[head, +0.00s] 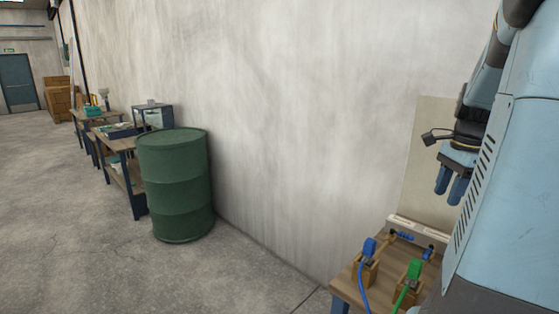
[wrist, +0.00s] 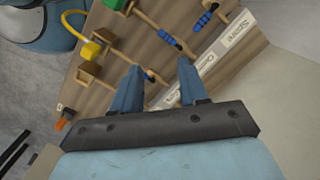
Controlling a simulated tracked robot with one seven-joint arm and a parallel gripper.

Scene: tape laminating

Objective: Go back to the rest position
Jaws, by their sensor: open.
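My gripper (head: 449,185) hangs at the right of the head view, above the small wooden workbench (head: 345,278) and in front of an upright pale panel (head: 428,150). Its two blue fingers point down, apart, with nothing between them. In the wrist view my gripper (wrist: 157,88) is open over the bench top (wrist: 118,30), clear of the parts there. My arm and body hide part of the bench at the right of the head view.
Blue (head: 370,246) and green (head: 414,270) cabled connectors stand in wooden holders. A labelled white strip (wrist: 215,60) runs along the bench back; a yellow cable (wrist: 75,25) shows too. A green barrel (head: 175,185) stands by the wall. The floor at left (head: 60,220) is clear.

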